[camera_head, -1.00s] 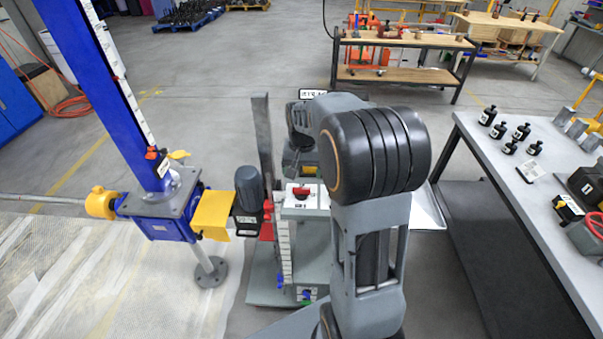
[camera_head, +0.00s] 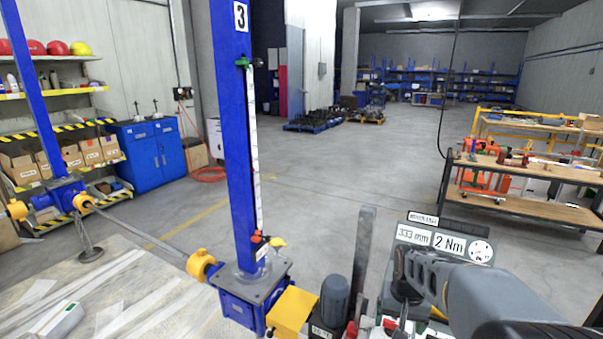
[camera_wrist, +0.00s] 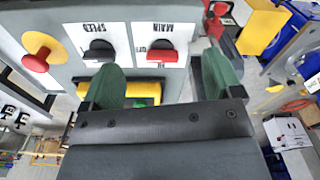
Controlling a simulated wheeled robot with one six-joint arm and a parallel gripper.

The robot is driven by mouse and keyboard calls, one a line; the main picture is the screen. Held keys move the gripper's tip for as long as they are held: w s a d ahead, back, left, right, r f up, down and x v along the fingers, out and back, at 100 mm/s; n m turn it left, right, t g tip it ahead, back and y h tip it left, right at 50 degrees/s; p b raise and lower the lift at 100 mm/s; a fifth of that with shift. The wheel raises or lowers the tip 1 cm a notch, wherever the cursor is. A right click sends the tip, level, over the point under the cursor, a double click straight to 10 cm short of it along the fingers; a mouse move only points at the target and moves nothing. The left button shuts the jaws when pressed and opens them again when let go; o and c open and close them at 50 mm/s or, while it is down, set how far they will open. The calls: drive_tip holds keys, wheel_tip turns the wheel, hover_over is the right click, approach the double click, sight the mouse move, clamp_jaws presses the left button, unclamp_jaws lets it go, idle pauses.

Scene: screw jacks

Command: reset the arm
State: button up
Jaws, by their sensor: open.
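My arm (camera_head: 450,285) reaches in from the lower right of the head view, over the area beside the display panel. My gripper (camera_wrist: 160,72) shows in the wrist view with its two green fingers spread and nothing between them. It faces a control panel (camera_wrist: 74,45) with a black SPEED knob (camera_wrist: 99,52), a red MAIN knob (camera_wrist: 161,53) and a red button on a yellow base (camera_wrist: 40,50). The fingers appear apart from the knobs, but the exact gap cannot be told. The fingertips cannot be made out in the head view.
A blue screw jack column marked 3 (camera_head: 236,140) stands left of my arm, with a yellow guard (camera_head: 291,311) and a motor (camera_head: 334,300) at its base. A display (camera_head: 441,242) reads 333 mm and 2 Nm. Open floor (camera_head: 350,175) lies beyond; a workbench (camera_head: 525,175) is at right.

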drive_tip(key=s+a+r+n+t, duration=0.3)
drive_tip(key=s+a+r, duration=0.3)
drive_tip(key=s, duration=0.4)
drive_tip(key=shift+s+a+r+t, duration=0.35)
drive_tip(key=shift+a+r+t, duration=0.1)
drive_tip(key=shift+t, duration=0.15)
drive_tip(key=shift+c, duration=0.4)
